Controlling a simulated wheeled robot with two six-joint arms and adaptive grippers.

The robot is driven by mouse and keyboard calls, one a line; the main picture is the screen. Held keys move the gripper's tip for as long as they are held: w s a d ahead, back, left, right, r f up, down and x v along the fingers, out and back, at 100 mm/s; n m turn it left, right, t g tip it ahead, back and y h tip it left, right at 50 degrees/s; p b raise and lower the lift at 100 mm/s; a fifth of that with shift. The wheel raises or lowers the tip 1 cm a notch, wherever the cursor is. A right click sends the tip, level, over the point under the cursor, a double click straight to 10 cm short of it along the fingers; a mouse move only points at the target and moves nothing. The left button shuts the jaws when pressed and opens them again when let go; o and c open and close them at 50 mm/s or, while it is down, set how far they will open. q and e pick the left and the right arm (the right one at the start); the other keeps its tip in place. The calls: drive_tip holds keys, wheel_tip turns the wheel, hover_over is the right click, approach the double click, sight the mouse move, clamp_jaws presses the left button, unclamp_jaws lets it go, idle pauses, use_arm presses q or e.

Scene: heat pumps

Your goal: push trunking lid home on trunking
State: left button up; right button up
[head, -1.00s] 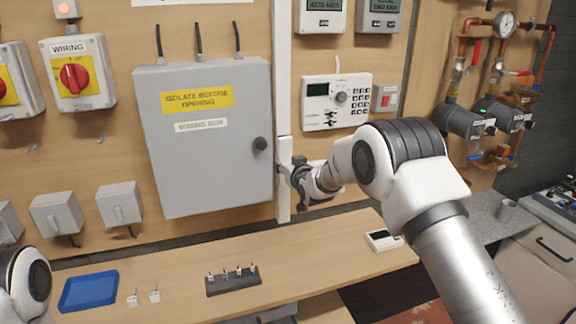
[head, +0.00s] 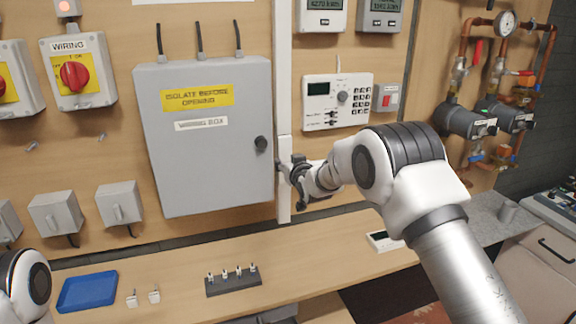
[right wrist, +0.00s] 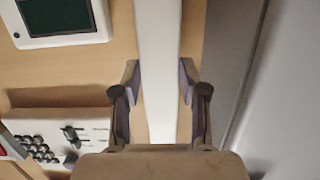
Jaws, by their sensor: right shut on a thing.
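The white trunking (head: 282,70) runs upright on the board, just right of the grey wiring box. Its lower stretch (head: 283,205) looks like a separate white strip, the lid, with a step near the box's lock height; whether it sits flush cannot be told. My right gripper (head: 291,170) is at this lower stretch, reaching in from the right. In the right wrist view, my right gripper (right wrist: 158,92) has one finger on each side of the white lid (right wrist: 158,60) and is shut on it. My left gripper is out of view; only part of that arm shows at lower left.
The wiring box (head: 208,150) stands close left of the trunking. A white controller panel (head: 336,101) is to the right. Below, the bench (head: 330,250) holds a blue tray (head: 87,291), a dark rack (head: 233,282) and small parts.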

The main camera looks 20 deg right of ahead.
drive_tip(key=shift+w, duration=0.2)
idle(0.6)
drive_tip(key=o, duration=0.8)
drive_tip(key=shift+r, duration=0.15)
drive_tip(key=shift+w, duration=0.1)
drive_tip(key=shift+s+d+b, duration=0.6)
drive_tip(key=shift+s+b, duration=0.1)
drive_tip(key=shift+s, duration=1.95)
drive_tip(key=shift+s+d+b, duration=0.55)
drive_tip(key=shift+s+b, duration=0.1)
drive_tip(key=shift+s, duration=2.05)
drive_tip(key=shift+s+d+b, duration=0.6)
drive_tip(key=shift+s+b, duration=0.1)
drive_tip(key=shift+s, duration=1.95)
